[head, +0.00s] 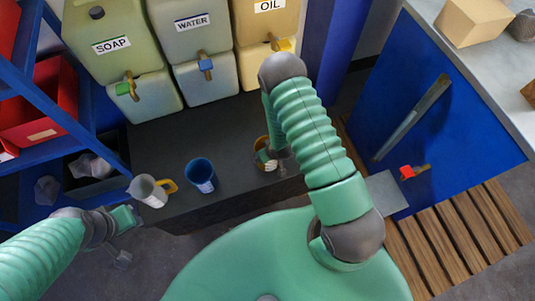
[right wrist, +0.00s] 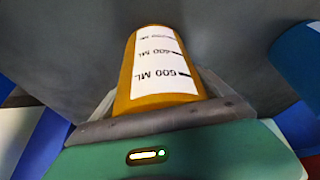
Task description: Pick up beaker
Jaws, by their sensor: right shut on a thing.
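The orange beaker (right wrist: 150,60) has a white label with ML marks and fills the middle of the right wrist view. In the head view, only part of the orange beaker (head: 262,142) shows, at the right end of the dark bench, behind my right arm. My right gripper (right wrist: 165,118) is shut on the beaker, with its jaws across the beaker's near end. In the head view, my right arm largely hides this gripper (head: 268,158). My left gripper (head: 128,218) is at the lower left, apart from the bench items. Its finger opening is unclear.
A blue beaker (head: 201,175) and a grey-white jug with a yellow handle (head: 148,190) stand on the dark bench (head: 225,130). Soap (head: 115,65), water (head: 193,45) and oil (head: 265,25) containers with taps line the back. A blue cabinet (head: 425,115) stands right.

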